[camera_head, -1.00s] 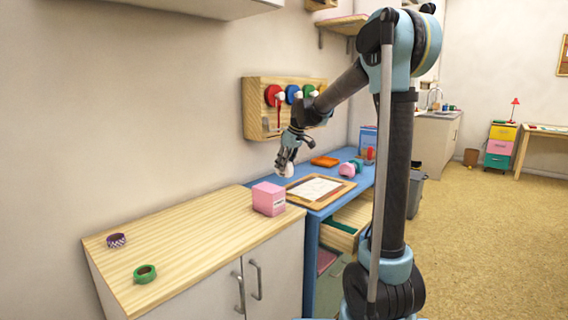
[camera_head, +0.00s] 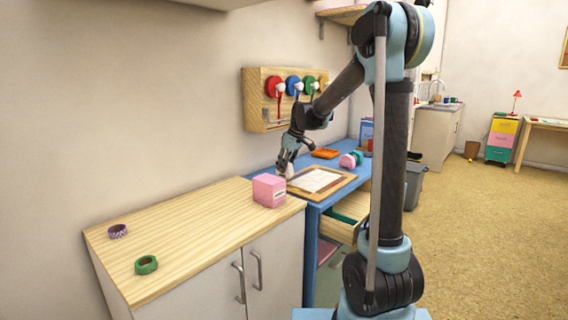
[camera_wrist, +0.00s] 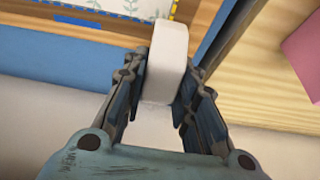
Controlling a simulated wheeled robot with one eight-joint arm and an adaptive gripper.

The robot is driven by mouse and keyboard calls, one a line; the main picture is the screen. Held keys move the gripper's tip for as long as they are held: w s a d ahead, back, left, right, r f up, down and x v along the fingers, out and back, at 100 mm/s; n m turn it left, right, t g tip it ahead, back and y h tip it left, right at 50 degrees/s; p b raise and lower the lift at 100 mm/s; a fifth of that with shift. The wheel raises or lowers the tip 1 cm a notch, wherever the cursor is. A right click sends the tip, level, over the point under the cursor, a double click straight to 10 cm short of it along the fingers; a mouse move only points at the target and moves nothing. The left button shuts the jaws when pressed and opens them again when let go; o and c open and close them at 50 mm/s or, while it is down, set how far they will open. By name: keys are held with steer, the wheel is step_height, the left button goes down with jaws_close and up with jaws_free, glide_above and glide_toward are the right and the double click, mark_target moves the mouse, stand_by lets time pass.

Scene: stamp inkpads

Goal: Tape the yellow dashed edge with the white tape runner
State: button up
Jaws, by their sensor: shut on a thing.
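The white tape runner (camera_wrist: 167,58) is a pale rounded block held upright between both fingers in the wrist view. My gripper (camera_wrist: 162,78) is shut on it. The tape runner's far end reaches the near edge of the wooden board (camera_wrist: 120,30) and lies close to the yellow dashed edge (camera_wrist: 173,8). Whether it touches the sheet I cannot tell. The white sheet (camera_head: 316,180) with leaf marks lies on the board on the blue desk (camera_head: 331,202). In the head view my gripper (camera_head: 285,166) is at the board's left end, and the tape runner is mostly hidden.
A pink box (camera_head: 269,190) stands on the wooden cabinet (camera_head: 195,235) close to the gripper. Purple (camera_head: 117,231) and green (camera_head: 146,265) tape rolls lie there. An orange tray (camera_head: 325,153) is behind the board. A drawer (camera_head: 346,228) is open below the desk.

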mark_target(292, 173)
steer(key=shift+f, duration=0.6)
steer(key=shift+f, duration=0.65)
stand_by(0.6)
steer(key=shift+s, duration=0.1)
steer(key=shift+s+d, duration=1.25)
steer(key=shift+d, duration=0.3)
steer(key=shift+s+d, duration=0.65)
steer(key=shift+d, duration=0.2)
steer(key=shift+s+d, duration=0.6)
steer(key=shift+d, duration=0.2)
steer(key=shift+s+d, duration=0.1)
steer(key=shift+s+d, duration=1.15)
steer(key=shift+d, duration=0.3)
steer(key=shift+d, duration=0.1)
